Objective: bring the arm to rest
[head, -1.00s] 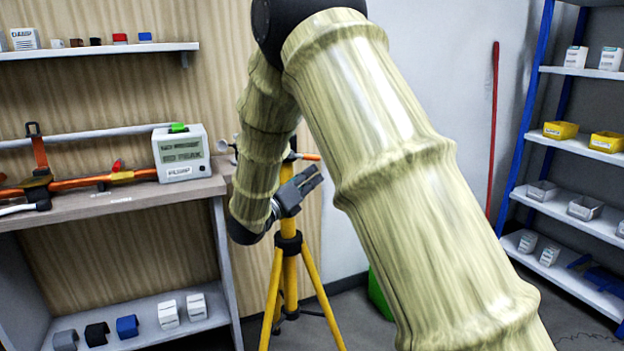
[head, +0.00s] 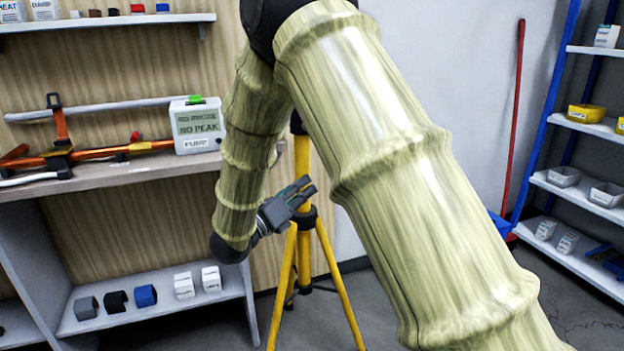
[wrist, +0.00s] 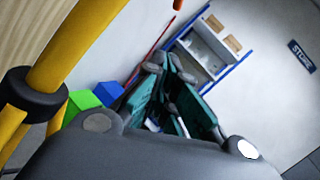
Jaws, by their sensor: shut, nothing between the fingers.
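My arm, in a pale green ribbed cover, is bent across the middle of the head view. My gripper (head: 305,188) is at its end, low beside the yellow tripod (head: 302,160), pointing up and to the right. In the head view it overlaps the tripod; I cannot tell the gap between them. In the wrist view my gripper (wrist: 178,100) shows its dark and teal fingers, shut with nothing held. The tripod (wrist: 80,50) stands at the left of that view.
A workbench (head: 120,176) with an orange-framed device and a display box (head: 196,126) is at the left. Its lower shelf (head: 150,318) holds several small blocks. A blue-posted rack (head: 545,110) stands at the right. Green (wrist: 82,103) and blue boxes (wrist: 108,93) are near the tripod.

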